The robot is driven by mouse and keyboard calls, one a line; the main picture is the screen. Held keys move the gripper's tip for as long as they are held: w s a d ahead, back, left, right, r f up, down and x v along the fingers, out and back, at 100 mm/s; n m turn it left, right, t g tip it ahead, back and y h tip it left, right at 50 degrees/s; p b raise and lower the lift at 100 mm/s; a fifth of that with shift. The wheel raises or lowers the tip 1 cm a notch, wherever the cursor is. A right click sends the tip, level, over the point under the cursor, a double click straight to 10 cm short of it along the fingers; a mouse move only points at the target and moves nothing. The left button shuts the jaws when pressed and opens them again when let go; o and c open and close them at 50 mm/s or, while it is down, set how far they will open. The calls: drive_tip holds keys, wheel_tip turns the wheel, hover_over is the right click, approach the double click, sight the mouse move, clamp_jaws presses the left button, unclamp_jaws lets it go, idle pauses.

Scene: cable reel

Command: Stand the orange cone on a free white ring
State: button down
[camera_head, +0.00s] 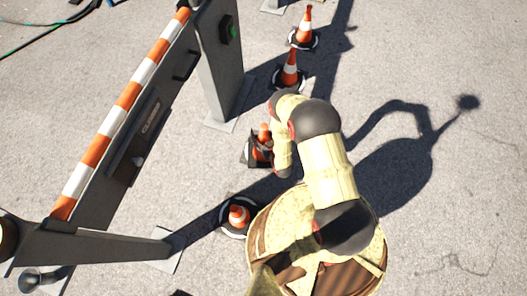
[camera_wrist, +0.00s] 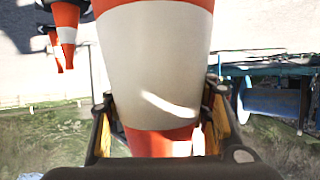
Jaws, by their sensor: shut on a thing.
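The orange cone with white bands (camera_wrist: 158,60) fills the middle of the wrist view, which is upside down, with its wide end at the top. My gripper (camera_wrist: 160,128) is shut on its narrower upper part, one finger on each side. In the head view, this cone seems to be the one with a black base (camera_head: 257,152) just left of my forearm, which hides part of it. Whether its base touches the ground or a ring, I cannot tell. White rings show around the cones at the back (camera_head: 303,39), behind it (camera_head: 289,78) and at the front (camera_head: 237,216); no clearly empty ring shows.
A grey barrier with an orange and white striped arm (camera_head: 118,115) runs along the left. Its grey post (camera_head: 218,60) stands near the row of cones. Open pavement (camera_head: 440,60) lies to the right. Two other cones (camera_wrist: 63,30) show in the wrist view.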

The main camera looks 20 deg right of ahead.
drive_tip(key=shift+n+y, duration=0.3)
drive_tip(key=shift+y, duration=0.1)
drive_tip(key=s+f, duration=0.1)
drive_tip(key=f, duration=0.1)
drive_tip(key=s+f, duration=0.1)
drive_tip(key=f, duration=0.2)
drive_tip(key=s+a+f, duration=0.1)
drive_tip(key=f, duration=0.1)
drive_tip(key=shift+s+f, duration=0.25)
drive_tip(key=shift+f, duration=0.15)
drive_tip(key=shift+w+d+f, duration=0.1)
drive_tip(key=shift+w+f, duration=0.05)
drive_tip(key=shift+f, duration=0.05)
drive_tip(key=w+f+b, duration=0.1)
drive_tip(key=w, duration=0.1)
drive_tip(key=w+d+f+b, duration=0.1)
drive_tip(key=w, duration=0.2)
drive_tip(key=w+d+f+b, duration=0.1)
drive_tip(key=w+f, duration=0.1)
drive_tip(key=w, duration=0.1)
drive_tip(key=shift+b, duration=0.35)
drive_tip(key=w+d+f+b, duration=0.1)
drive_tip(key=w+f+b, duration=0.4)
drive_tip(key=f, duration=0.3)
drive_tip(key=shift+f, duration=0.4)
drive_tip(key=shift+w, duration=0.1)
drive_tip(key=c, duration=0.8)
unclamp_jaws()
drive_tip(key=shift+f, duration=0.1)
drive_tip(key=shift+o, duration=0.2)
